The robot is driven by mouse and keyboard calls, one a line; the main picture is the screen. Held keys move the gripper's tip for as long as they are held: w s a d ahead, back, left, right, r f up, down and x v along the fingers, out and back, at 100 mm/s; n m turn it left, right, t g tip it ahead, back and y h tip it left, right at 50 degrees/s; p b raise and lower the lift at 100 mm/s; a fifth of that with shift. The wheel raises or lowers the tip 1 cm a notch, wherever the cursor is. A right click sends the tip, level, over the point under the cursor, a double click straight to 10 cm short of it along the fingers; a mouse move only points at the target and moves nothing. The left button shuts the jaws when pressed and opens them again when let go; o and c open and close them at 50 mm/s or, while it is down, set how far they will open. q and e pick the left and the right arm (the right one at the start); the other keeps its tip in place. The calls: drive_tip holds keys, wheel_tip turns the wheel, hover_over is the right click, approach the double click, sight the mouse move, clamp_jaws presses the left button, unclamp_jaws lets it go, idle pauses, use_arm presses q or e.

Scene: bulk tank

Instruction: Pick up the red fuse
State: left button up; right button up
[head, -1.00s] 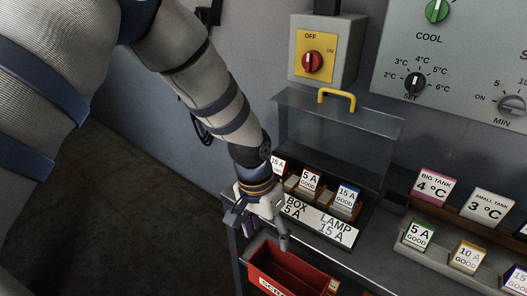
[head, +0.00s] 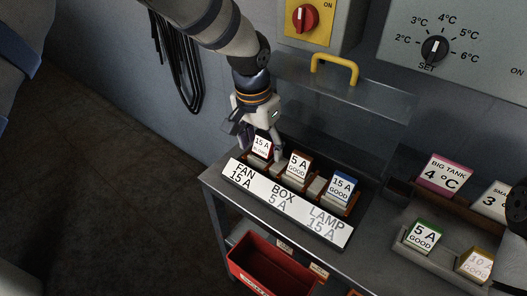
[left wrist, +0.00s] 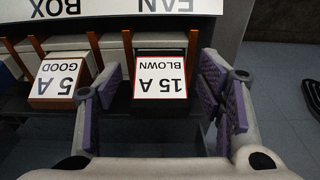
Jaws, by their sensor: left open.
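The red fuse (head: 262,147), labelled 15 A BLOWN, sits in the left slot of the fuse holder, above the FAN 15 A label. It shows upside down in the left wrist view (left wrist: 160,75), with a thin red edge around its white label. My left gripper (head: 261,141) is open over this fuse. In the left wrist view its purple-padded fingers (left wrist: 160,95) stand on either side of the fuse, with visible gaps. My right gripper is not in view.
A brown 5 A GOOD fuse (head: 299,165) and a blue 15 A fuse (head: 341,187) sit to the right in the holder. A clear cover with a yellow handle (head: 334,67) is behind. A red bin (head: 270,265) is below.

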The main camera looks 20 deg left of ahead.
use_arm(q)
drive_tip(key=shift+w+f, duration=0.1)
drive_tip(key=shift+f, duration=0.15)
drive_tip(key=shift+r, duration=0.1)
drive_tip(key=shift+c, duration=0.6)
drive_tip(key=c, duration=1.1)
